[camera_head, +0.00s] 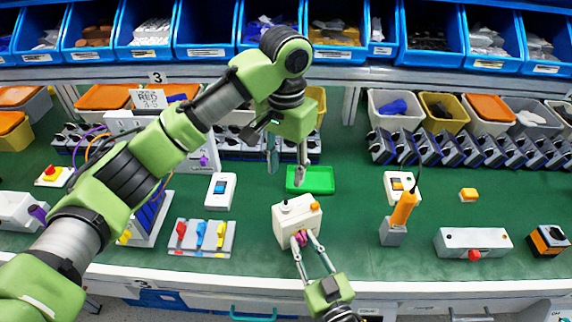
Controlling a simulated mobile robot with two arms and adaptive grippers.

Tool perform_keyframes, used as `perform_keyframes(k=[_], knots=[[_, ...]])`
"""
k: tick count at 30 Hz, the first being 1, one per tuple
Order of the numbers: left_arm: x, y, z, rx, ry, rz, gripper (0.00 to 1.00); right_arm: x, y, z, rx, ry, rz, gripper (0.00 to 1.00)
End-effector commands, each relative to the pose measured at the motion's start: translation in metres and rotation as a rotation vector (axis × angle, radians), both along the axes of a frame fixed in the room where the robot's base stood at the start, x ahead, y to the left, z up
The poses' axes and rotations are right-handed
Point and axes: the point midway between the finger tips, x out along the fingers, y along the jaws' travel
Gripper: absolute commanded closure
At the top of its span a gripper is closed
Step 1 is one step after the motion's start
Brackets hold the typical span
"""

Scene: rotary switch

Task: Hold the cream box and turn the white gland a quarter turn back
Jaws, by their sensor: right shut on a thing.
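The cream box (290,227) stands upright near the front middle of the green table. A small white knob-like part, which may be the white gland (285,206), sits on its top left, and an orange part (315,206) is at its right. A magenta fitting (300,239) is low on its front. My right gripper (303,240) reaches in from the front edge and is shut on the box at its front, its fingertips around the magenta fitting. My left gripper (286,170) is open and empty, pointing down above and behind the box, apart from it.
A green tray (322,181) lies just behind the box. A panel with coloured levers (201,251) and a blue-switch box (220,191) are to the left. An orange-handled tool (403,208) stands to the right, with a red-button box (473,242) beyond. Bare table lies between.

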Motion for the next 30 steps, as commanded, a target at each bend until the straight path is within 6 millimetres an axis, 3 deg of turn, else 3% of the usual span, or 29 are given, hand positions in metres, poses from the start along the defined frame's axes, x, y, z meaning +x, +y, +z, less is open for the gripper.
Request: perform_keyframes(k=[14, 15, 17, 30], knots=[[-0.0001, 0.0, 0.0062, -0.001, 0.001, 0.0, 0.62, -0.0003, 0.0001, -0.0004, 0.0, 0.001, 0.0, 1.0], [-0.0002, -0.0001, 0.0062, -0.001, 0.001, 0.0, 0.62, -0.0003, 0.0001, -0.0004, 0.0, 0.001, 0.0, 0.72], [-0.0002, -0.0001, 0.0062, -0.001, 0.001, 0.0, 0.62, -0.0002, 0.0001, -0.0004, 0.0, 0.001, 0.0, 0.58], [-0.0003, -0.0003, 0.0061, -0.001, 0.001, -0.001, 0.62, -0.0062, -0.0028, -0.0006, 0.0, 0.001, 0.0, 0.58]])
